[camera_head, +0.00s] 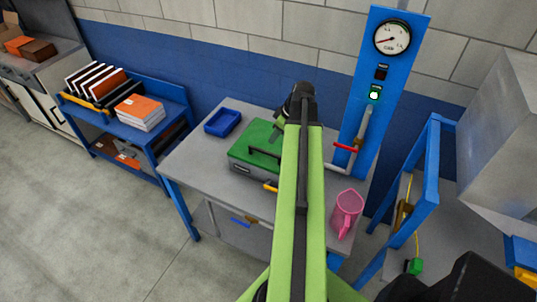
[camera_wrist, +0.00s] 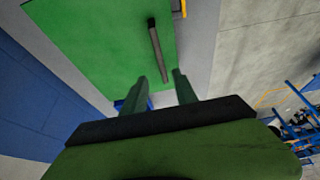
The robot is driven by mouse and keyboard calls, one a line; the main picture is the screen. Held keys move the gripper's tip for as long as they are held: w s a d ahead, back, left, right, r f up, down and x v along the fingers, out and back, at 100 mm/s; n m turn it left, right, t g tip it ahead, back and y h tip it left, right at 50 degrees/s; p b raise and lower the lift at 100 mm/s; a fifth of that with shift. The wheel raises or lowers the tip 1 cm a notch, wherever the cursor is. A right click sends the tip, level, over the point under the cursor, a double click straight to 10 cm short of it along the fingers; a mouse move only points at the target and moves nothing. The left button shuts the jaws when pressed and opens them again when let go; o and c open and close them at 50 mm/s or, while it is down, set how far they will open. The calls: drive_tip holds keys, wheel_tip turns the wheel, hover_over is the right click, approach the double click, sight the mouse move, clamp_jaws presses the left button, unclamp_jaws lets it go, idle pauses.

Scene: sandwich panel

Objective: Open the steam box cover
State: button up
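The steam box has a green cover (camera_head: 258,136) and sits on the grey table, its cover lying shut on it. A black bar handle (camera_head: 264,155) lies on the cover. In the wrist view the green cover (camera_wrist: 90,45) fills the upper middle, and the black handle (camera_wrist: 157,50) runs down it. My gripper (camera_wrist: 158,82) is open, with its two fingers apart and nothing seen between them but the handle's near end, beyond the tips. I cannot tell whether they touch it. In the head view my arm hides part of the box's right side.
The grey table (camera_head: 185,160) also holds a blue tray (camera_head: 222,123) and a pink jug (camera_head: 346,212). A blue gauge panel (camera_head: 372,100) with a red-handled pipe stands behind on the right. A blue shelf (camera_head: 165,100) with books stands left. Open floor (camera_head: 90,240) lies in front.

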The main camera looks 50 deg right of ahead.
sight(265, 151)
drive_tip(key=b+x, duration=0.8)
drive_tip(key=x, duration=0.2)
drive_tip(key=shift+w+f, duration=0.1)
drive_tip(key=shift+f, duration=0.05)
drive_tip(key=shift+c, duration=0.4)
clamp_jaws()
idle(0.5)
